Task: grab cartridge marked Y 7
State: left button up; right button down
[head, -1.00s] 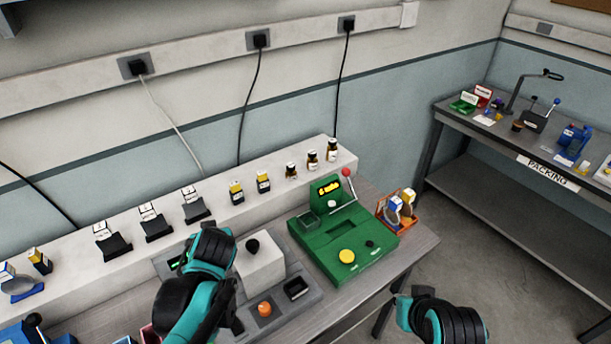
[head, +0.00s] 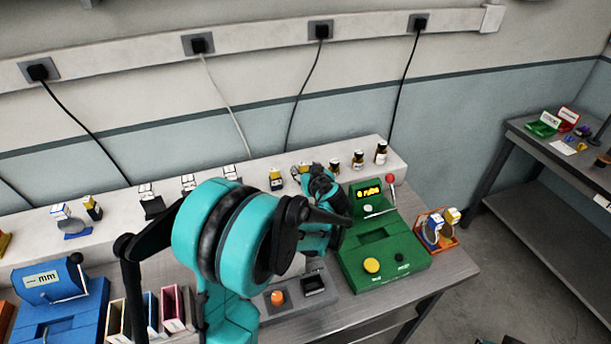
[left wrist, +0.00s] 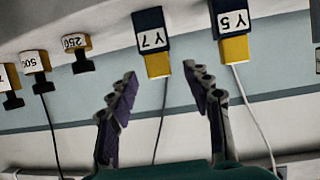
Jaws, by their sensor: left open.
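The cartridge marked Y 7 (left wrist: 153,42) has a dark blue body, a white label and a yellow end. In the left wrist view it is beyond the open fingers and lines up with the gap between them, not touched. In the head view a yellow cartridge (head: 296,171) on the white ledge, partly hidden by my left gripper, appears to be it. My left gripper (left wrist: 162,90) is open and empty; in the head view it is over the ledge (head: 318,180). A dark sliver at the bottom edge of the head view may be my right gripper (head: 492,341).
Cartridge Y 5 (left wrist: 233,35) stands close beside it, also in the head view (head: 276,178). Small bottles (head: 358,159) stand right along the ledge. A green machine (head: 385,250) with a red-knobbed lever is in front. An orange tray (head: 437,243) is right of it.

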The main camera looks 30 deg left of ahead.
aim_at(304, 166)
pick_arm(q)
jog(key=x, duration=0.4)
jog(key=shift+d+f+b, duration=0.1)
jog(key=shift+b, duration=0.3)
jog(key=shift+s+d, duration=0.1)
jog(key=c, duration=0.3)
grip_shut()
